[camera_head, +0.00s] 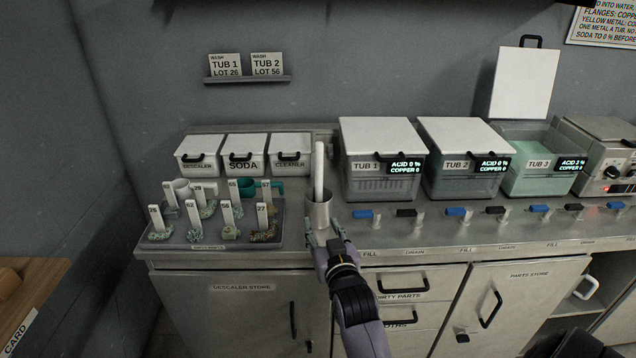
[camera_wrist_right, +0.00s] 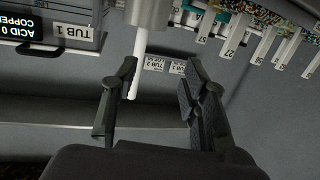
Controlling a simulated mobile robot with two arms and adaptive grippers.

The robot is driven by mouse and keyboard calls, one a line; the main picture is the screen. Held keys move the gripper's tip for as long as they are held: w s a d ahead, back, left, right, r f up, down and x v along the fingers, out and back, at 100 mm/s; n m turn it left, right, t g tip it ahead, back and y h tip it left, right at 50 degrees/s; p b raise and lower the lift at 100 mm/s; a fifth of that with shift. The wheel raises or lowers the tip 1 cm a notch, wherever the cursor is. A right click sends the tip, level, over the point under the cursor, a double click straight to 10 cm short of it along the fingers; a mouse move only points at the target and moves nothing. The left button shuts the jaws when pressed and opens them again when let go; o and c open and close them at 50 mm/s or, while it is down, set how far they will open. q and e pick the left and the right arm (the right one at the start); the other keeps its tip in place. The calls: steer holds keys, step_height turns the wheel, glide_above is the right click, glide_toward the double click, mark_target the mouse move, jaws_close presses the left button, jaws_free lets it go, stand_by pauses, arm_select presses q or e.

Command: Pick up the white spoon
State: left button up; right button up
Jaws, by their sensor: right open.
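The white spoon (camera_head: 318,170) stands nearly upright in a steel cup (camera_head: 319,212) near the front of the counter, with its handle up. Its lower end is hidden inside the cup. My right gripper (camera_head: 325,232) is open just in front of the cup, low beside it in the head view. In the right wrist view, which is turned upside down, the spoon's handle (camera_wrist_right: 137,65) shows close to the left finger of my right gripper (camera_wrist_right: 162,75), and the cup (camera_wrist_right: 150,12) is at the top. The fingers hold nothing. My left gripper is not in view.
A grey tray (camera_head: 180,240) with tagged parts lies left of the cup. Lidded bins (camera_head: 244,154) stand behind. Tub 1 (camera_head: 381,187) is close on the right, with blue and black valve handles (camera_head: 362,214) along the front. Space above the cup is clear.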

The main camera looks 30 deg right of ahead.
steer(key=m+h, duration=0.1)
steer(key=h, duration=0.1)
glide_toward(320, 167)
steer(key=shift+t+y, duration=0.3)
steer(key=shift+t, duration=0.1)
steer(key=p+x, duration=0.2)
steer(key=x, duration=0.1)
steer(key=f+p+x, duration=0.1)
steer(key=shift+w+d, duration=0.5)
steer(key=shift+w, duration=0.25)
steer(key=x, duration=0.1)
steer(key=p+x, duration=0.1)
steer(key=x, duration=0.1)
steer(key=p+x, duration=0.1)
steer(key=shift+w+d+r, duration=0.15)
steer(key=shift+w+r, duration=0.1)
steer(key=shift+r, duration=0.05)
steer(key=shift+w+d+f+p, duration=0.1)
steer(key=shift+w+d+p, duration=0.05)
steer(key=shift+w+p, duration=0.2)
arm_select(q)
steer(key=r, duration=0.6)
steer(key=shift+s, duration=0.25)
arm_select(e)
steer(key=shift+c, duration=0.2)
jaws_close()
